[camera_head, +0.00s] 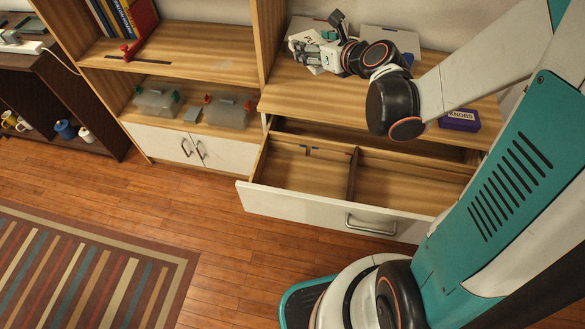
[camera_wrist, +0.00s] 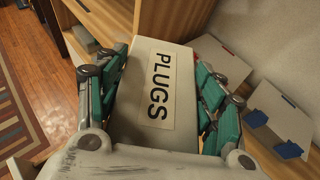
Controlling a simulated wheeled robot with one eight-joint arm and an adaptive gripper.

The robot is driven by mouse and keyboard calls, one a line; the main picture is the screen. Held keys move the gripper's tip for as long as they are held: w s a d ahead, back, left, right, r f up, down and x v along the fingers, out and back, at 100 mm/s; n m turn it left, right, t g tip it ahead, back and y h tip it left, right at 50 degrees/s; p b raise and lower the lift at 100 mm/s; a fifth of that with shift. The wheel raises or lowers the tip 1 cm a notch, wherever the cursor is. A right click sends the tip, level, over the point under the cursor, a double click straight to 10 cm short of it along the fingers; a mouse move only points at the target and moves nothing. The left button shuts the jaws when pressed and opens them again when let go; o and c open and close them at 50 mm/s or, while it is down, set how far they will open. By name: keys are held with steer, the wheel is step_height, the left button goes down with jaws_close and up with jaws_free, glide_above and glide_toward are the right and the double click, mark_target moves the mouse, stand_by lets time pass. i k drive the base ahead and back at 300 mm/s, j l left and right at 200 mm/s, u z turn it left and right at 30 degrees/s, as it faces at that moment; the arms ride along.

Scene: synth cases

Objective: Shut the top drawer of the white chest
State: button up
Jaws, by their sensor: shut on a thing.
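The chest (camera_head: 277,98) has a wooden top and a white-fronted drawer. This drawer (camera_head: 325,213) is pulled well out in the head view, with a metal handle (camera_head: 370,229) on its front. A divider splits its inside, and both visible compartments look mostly empty. My gripper (camera_head: 316,54) is over the chest top, behind the open drawer. It is shut on a pale box labelled PLUGS (camera_wrist: 157,95), which lies between both fingers in the wrist view. I cannot tell whether the box touches the top. My arm hides the drawer's right end.
A purple KNOBS box (camera_head: 459,121) sits on the chest top at right. A bookcase (camera_head: 200,55) with two clear bins is at left. The floor (camera_head: 215,230) before the drawer is clear, beside a striped rug (camera_head: 90,270).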

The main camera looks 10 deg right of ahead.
mark_target(294, 182)
steer(key=l+u, duration=0.25)
steer(key=u, duration=0.2)
steer(key=k+l+u, duration=0.1)
steer(key=u, duration=0.3)
steer(key=k+l+u, duration=0.1)
steer(key=l+u, duration=0.2)
steer(key=u, duration=0.15)
steer(key=k+l+u, duration=0.15)
steer(key=u, duration=0.3)
steer(key=k+l+u, duration=0.2)
steer(key=k+l, duration=0.25)
steer(key=k+l+u, duration=0.15)
steer(key=k+l, duration=0.2)
steer(key=k, duration=0.35)
